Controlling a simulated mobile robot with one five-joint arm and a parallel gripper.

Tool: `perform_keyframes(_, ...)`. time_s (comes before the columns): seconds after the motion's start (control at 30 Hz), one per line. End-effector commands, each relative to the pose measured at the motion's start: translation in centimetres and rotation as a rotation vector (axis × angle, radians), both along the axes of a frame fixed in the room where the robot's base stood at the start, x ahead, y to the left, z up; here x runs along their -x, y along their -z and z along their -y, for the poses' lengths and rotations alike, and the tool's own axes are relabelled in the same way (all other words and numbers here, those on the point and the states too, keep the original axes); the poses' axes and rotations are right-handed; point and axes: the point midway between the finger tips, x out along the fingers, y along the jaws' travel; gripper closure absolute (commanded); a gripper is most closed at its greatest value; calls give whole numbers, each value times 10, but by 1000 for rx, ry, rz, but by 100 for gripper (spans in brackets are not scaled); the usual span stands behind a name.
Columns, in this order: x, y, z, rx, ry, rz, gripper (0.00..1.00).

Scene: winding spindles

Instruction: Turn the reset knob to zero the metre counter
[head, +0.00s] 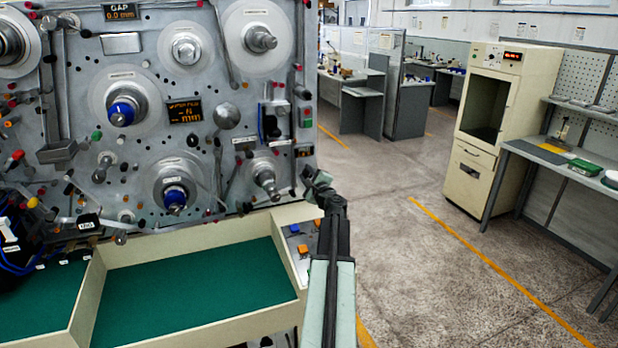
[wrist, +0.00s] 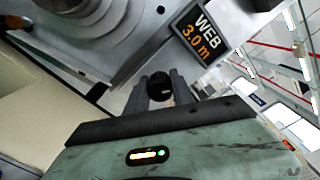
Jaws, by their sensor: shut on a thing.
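My gripper (wrist: 160,92) is shut on a small black reset knob (wrist: 159,84), which shows between its two fingers in the wrist view. The metre counter (wrist: 197,32) sits just above and to the right of the knob there and reads "WEB 3.0 m" in orange and white. In the head view my gripper (head: 312,178) is at the lower right edge of the grey machine panel (head: 228,172). The counter (head: 304,152) shows small just above it, too small to read. The knob cannot be made out in the head view.
Spindles with pale discs, such as one at upper right (head: 261,39), stick out from the panel. A cream tray with a green mat (head: 190,293) lies below. Orange buttons (head: 303,250) are left of my arm. Open floor (head: 430,270) lies to the right.

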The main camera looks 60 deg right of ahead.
Motion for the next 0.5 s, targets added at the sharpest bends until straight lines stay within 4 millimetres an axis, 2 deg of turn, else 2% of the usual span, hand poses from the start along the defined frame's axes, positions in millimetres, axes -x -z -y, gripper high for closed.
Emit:
perform_keyframes(0.1,0,0,0,-138,-1,101,100)
perform_keyframes(0.37,-1,0,-1,-235,-2,174,100)
perform_keyframes(0.5,-1,0,-1,-456,-2,337,100)
